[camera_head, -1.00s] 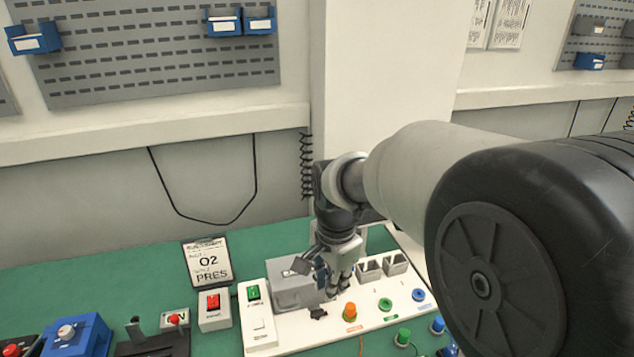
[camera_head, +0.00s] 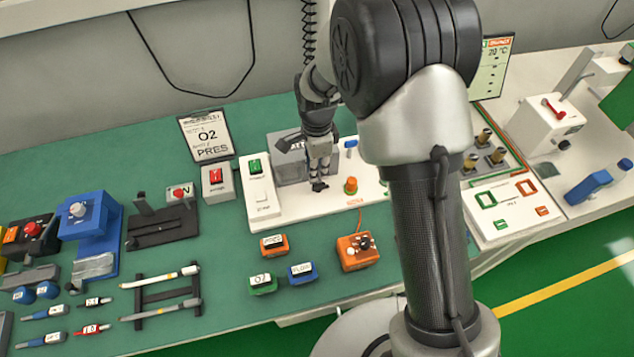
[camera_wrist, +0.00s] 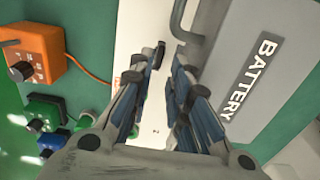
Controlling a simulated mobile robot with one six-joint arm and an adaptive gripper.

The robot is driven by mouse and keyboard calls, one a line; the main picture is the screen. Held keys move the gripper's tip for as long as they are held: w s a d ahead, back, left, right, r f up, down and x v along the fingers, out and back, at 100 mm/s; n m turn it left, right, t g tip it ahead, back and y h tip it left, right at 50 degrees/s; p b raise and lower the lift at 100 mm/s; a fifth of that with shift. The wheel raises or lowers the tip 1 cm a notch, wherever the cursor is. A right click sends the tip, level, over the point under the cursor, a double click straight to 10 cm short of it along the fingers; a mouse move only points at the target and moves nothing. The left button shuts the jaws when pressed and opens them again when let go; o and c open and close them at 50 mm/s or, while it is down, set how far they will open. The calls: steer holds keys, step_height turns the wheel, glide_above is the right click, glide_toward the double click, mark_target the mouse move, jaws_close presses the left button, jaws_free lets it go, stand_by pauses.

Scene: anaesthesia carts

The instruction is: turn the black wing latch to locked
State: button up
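A small black piece that looks like the wing latch (camera_head: 319,186) is on the white panel (camera_head: 285,209), at the front of the grey battery box (camera_head: 291,172). It also shows in the wrist view (camera_wrist: 154,53), just beyond the left fingertip. Whether it stands at locked cannot be told. My gripper (camera_head: 319,172) points down over the latch, partly hiding the box. In the wrist view my gripper (camera_wrist: 162,78) has its blue-padded fingers apart, with white panel visible between them. Contact with the latch cannot be told. The box's grey handle and BATTERY label show at the right.
An orange knob (camera_head: 350,186) stands close right of my gripper. An orange box (camera_head: 356,252) with a cable and green and blue boxes lie in front. My arm hides the panel's right part.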

mark_target(317, 184)
step_height(317, 184, down, 6)
steer(key=shift+f+b, duration=0.2)
steer(key=shift+b, duration=0.35)
jaws_close()
